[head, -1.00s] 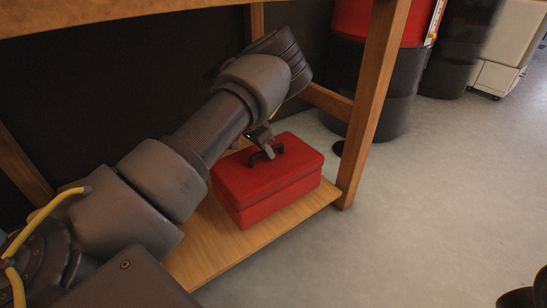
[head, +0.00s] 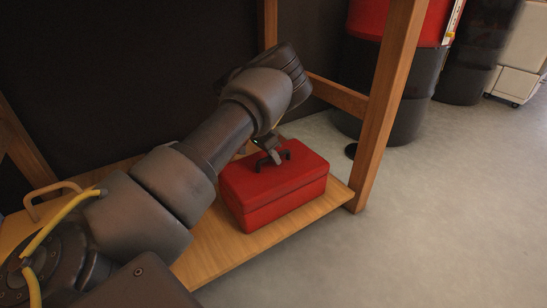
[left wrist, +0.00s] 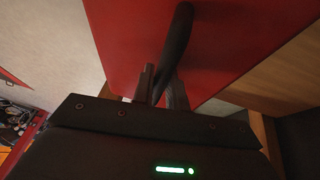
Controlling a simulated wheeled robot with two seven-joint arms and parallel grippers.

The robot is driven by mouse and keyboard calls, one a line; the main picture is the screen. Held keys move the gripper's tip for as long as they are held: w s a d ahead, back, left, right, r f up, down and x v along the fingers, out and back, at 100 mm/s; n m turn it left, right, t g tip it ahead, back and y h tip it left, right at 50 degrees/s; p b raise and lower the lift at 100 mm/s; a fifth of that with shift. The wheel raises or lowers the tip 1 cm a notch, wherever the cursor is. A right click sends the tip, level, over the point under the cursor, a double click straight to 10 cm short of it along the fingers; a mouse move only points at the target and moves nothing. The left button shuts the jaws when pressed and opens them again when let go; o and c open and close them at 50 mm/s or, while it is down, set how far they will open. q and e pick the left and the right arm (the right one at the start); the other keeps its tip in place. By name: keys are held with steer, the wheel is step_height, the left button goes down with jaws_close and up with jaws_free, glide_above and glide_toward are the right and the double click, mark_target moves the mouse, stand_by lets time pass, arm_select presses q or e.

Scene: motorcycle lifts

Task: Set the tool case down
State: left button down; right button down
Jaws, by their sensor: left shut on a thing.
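The red tool case (head: 275,188) is at the right end of the low wooden shelf (head: 235,243) in the head view. It looks level and at the shelf surface; I cannot tell whether its underside bears fully on the wood. My left gripper (head: 273,157) is above the case lid, shut on its dark handle. In the left wrist view the fingers (left wrist: 162,88) close around the dark handle (left wrist: 178,45), with the red lid (left wrist: 220,50) behind. The far left part of the case is partly hidden by my arm. My right gripper is not in view.
A wooden post (head: 385,100) stands just right of the case, and a rail (head: 338,95) runs behind. A red and dark drum (head: 402,90) stands beyond. A light wooden handle-like loop (head: 50,195) is at the shelf's left. Grey floor (head: 440,210) is clear at right.

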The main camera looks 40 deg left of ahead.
arm_select(q)
steer(key=shift+r, duration=0.15)
steer(key=c, duration=1.8)
jaws_free()
steer(key=shift+f, duration=0.2)
steer(key=o, duration=0.4)
steer(key=shift+r, duration=0.1)
steer(key=shift+r, duration=0.1)
steer(key=p+v, duration=0.5)
steer(key=v, duration=0.2)
steer(key=shift+r, duration=0.2)
steer(key=shift+s, duration=0.1)
